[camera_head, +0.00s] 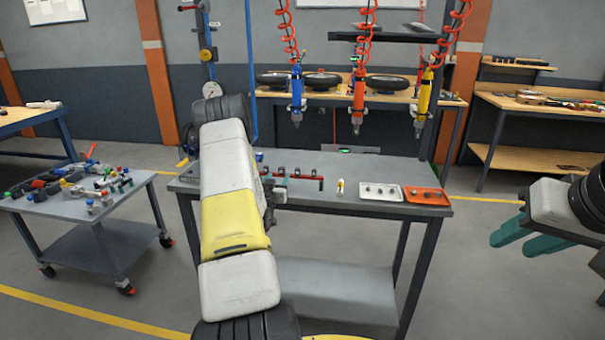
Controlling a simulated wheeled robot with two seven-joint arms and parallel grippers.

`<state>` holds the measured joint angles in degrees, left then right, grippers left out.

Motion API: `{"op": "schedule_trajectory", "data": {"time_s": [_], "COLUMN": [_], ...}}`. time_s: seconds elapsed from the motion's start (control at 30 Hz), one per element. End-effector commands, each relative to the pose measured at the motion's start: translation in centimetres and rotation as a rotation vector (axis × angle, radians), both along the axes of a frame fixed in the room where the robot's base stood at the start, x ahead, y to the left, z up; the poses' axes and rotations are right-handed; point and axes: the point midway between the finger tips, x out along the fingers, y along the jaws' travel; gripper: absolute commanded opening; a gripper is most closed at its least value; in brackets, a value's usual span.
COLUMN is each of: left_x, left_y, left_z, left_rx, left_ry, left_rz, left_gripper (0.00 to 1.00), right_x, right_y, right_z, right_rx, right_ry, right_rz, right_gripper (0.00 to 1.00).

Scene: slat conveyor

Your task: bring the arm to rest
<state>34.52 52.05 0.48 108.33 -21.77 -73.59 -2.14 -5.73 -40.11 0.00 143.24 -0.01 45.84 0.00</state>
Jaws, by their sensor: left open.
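My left arm, white and yellow, reaches up the middle of the view, over the left part of the grey worktable (335,197). My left gripper (276,190) shows only in part beside the arm's right edge, as dark parts and teal close to the tabletop; it is open, and I see nothing held in it. My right gripper (523,235) is at the right edge, with teal fingers over the floor right of the worktable. Its two fingers lie close together in this view, and I cannot tell their gap. It appears empty.
A red bar (311,177), a small yellow-white item (340,185), a white tray (381,198) and an orange tray (427,197) are on the worktable. Blue, orange and yellow tools (357,98) hang behind. A grey cart (75,205) with parts stands left.

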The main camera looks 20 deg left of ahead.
Motion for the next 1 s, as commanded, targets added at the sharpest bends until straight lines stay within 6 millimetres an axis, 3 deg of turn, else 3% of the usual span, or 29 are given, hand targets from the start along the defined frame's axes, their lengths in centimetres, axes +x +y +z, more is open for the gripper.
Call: {"op": "schedule_trajectory", "data": {"time_s": [0.23,0.63,0.77,0.87,1.0], "left_x": [-2.7,-2.7,-1.6,-1.1,-2.2], "left_y": [-0.7,-1.0,-2.6,-5.0,-9.1], "left_z": [0.0,0.8,3.8,7.4,12.3], "left_rx": [-0.001,0.001,0.002,-0.002,-0.021], "left_ry": [-0.001,0.008,0.063,0.143,0.271], "left_rz": [0.000,-0.004,-0.023,-0.044,-0.070], "left_gripper": [0.50,0.50,0.50,0.50,0.50], "right_x": [0.0,0.0,0.0,0.0,0.0], "right_y": [0.0,0.0,0.0,0.0,0.0], "right_z": [0.0,0.0,0.0,0.0,0.0], "right_rx": [0.000,0.000,0.000,0.000,0.000], "right_ry": [0.000,0.000,0.000,0.000,0.000], "right_rz": [0.000,0.000,0.000,0.000,0.000], "right_gripper": [0.36,0.36,0.36,0.36,0.36]}}
